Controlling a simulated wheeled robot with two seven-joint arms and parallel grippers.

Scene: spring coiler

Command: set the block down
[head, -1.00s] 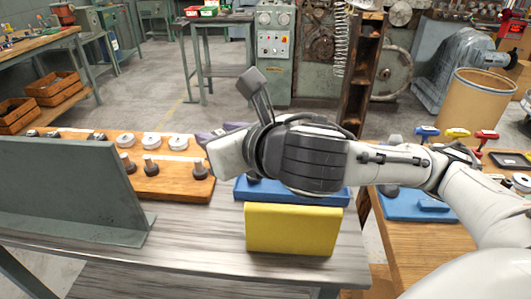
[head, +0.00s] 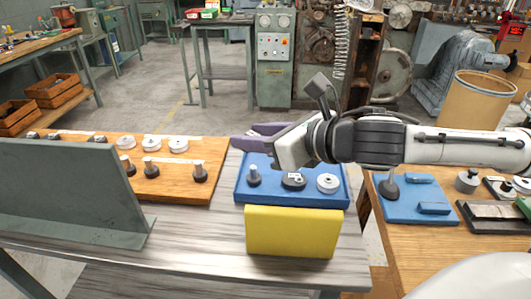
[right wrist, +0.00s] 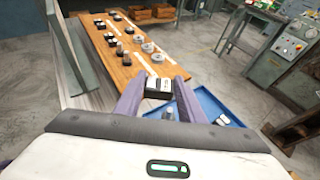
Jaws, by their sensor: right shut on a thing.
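My right gripper (head: 252,139) shows in the head view with its purple fingers pointing left, at the back left of the blue tray (head: 290,201). In the right wrist view the right gripper (right wrist: 158,88) is shut on a small dark block (right wrist: 157,94) with a pale top, held between the fingertips. My left gripper is not in view.
The blue tray holds a post on a dark base (head: 254,178), a dark round piece (head: 294,182) and a pale disc (head: 327,183). A wooden board (head: 165,188) with several pieces lies left. A yellow block-like panel (head: 292,231) stands in front; a grey upright plate (head: 65,190) stands left.

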